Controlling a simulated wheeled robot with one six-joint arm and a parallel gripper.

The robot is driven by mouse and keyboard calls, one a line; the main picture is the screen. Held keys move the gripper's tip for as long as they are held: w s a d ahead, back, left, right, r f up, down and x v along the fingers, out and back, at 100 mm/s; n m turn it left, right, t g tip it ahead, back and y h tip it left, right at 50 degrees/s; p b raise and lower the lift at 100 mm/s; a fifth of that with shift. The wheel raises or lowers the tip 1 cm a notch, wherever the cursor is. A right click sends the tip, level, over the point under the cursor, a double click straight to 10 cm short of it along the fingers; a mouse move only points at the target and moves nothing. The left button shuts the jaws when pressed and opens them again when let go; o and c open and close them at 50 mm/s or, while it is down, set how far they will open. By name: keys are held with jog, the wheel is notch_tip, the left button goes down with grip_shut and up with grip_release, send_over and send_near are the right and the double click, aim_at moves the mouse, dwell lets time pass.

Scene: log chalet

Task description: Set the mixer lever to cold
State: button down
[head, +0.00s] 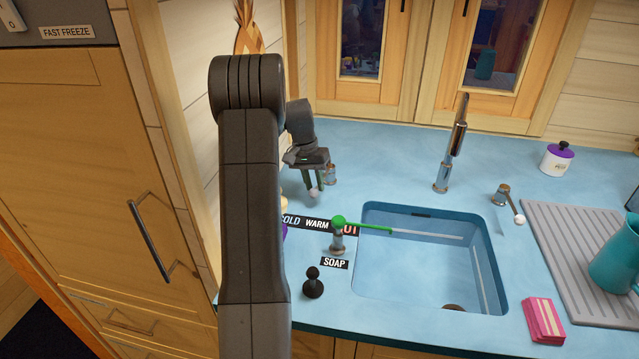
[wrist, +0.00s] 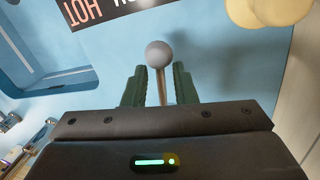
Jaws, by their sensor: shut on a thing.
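The mixer lever is a thin metal rod with a pale ball knob (head: 313,193) on a short chrome post (head: 331,174), left of the sink. In the head view it points front-left, toward the COLD and WARM side of the label strip (head: 317,224); its exact mark is hard to tell. My gripper (head: 313,182) is shut on the lever. In the wrist view its green fingers (wrist: 160,88) flank the rod, with the grey ball (wrist: 160,53) beyond the tips. The strip's HOT end (wrist: 82,14) lies upper left there. My arm partly hides COLD.
A chrome post with a green top (head: 338,222) stands in front, its thin arm over the blue sink (head: 400,290). A black knob (head: 313,282) is by the SOAP label. The spout (head: 455,145), a second lever (head: 508,203), pink sponge (head: 543,320) and teal jug (head: 615,255) stand farther right.

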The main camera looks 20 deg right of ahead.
jog(key=shift+w+a, duration=0.1)
jog(key=shift+a, duration=0.1)
dwell(0.3)
jog(key=c, duration=1.5)
grip_release()
notch_tip(320, 180, up, 7)
jog(key=a+p, duration=0.1)
jog(key=p, duration=0.4)
jog(key=shift+w+r, duration=0.2)
jog(key=shift+w, duration=0.25)
jog(key=shift+c, duration=0.2)
